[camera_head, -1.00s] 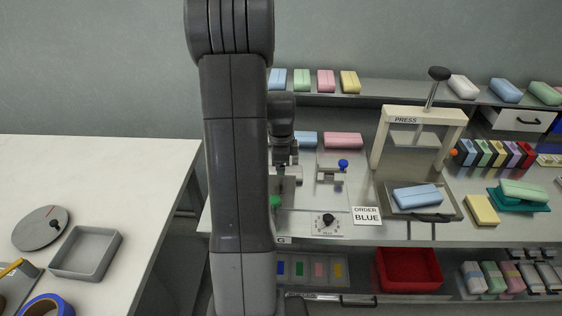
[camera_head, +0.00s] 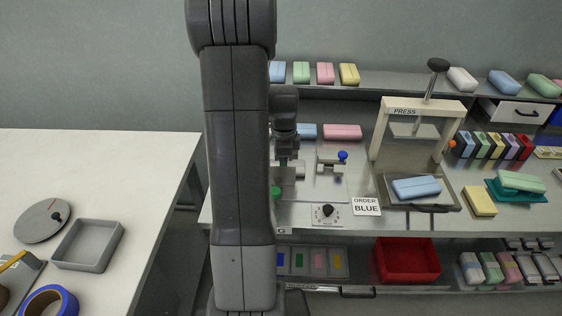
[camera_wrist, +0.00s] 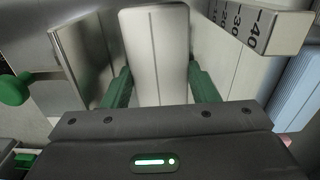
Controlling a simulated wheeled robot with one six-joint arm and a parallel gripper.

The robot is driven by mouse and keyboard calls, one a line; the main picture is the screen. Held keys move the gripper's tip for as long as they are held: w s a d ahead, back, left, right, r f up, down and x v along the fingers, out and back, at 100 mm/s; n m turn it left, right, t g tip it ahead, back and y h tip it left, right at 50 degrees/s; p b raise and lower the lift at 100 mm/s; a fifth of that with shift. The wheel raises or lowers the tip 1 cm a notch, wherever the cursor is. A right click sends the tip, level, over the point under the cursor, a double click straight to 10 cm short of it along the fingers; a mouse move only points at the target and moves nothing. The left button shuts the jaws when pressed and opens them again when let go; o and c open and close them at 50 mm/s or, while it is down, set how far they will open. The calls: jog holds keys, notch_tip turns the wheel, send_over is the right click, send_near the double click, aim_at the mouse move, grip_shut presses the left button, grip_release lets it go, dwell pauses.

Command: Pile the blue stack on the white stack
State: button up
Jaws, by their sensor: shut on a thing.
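My gripper (camera_wrist: 162,88) has green fingers on both sides of a whitish block (camera_wrist: 155,40) with a lengthwise seam and is shut on it. In the head view my gripper (camera_head: 286,161) is low over the bench, left of the blue-knobbed fixture, partly hidden by my arm; the held block cannot be made out there. A blue stack (camera_head: 416,187) lies on the press tray. Other blue stacks lie on the upper shelf (camera_head: 505,84) and at the bench's back (camera_head: 306,131). A white stack (camera_head: 462,80) lies on the upper shelf. Which are the task's pair is unclear.
A ruler block (camera_wrist: 262,25) and a metal plate (camera_wrist: 82,65) flank the held block closely. The press (camera_head: 412,112) stands right of the fixture (camera_head: 331,165). An "ORDER BLUE" card (camera_head: 366,206) lies in front. The white table (camera_head: 110,165) at left has clear room.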

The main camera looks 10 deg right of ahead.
jog(key=shift+s, duration=0.2)
jog(key=o, duration=1)
jog(key=shift+o, duration=0.2)
notch_tip(320, 180, up, 14)
jog(key=shift+p, duration=0.3)
jog(key=shift+w+f, duration=0.1)
jog(key=shift+f, duration=0.05)
notch_tip(320, 180, down, 10)
jog(key=shift+f, duration=0.1)
dwell(0.3)
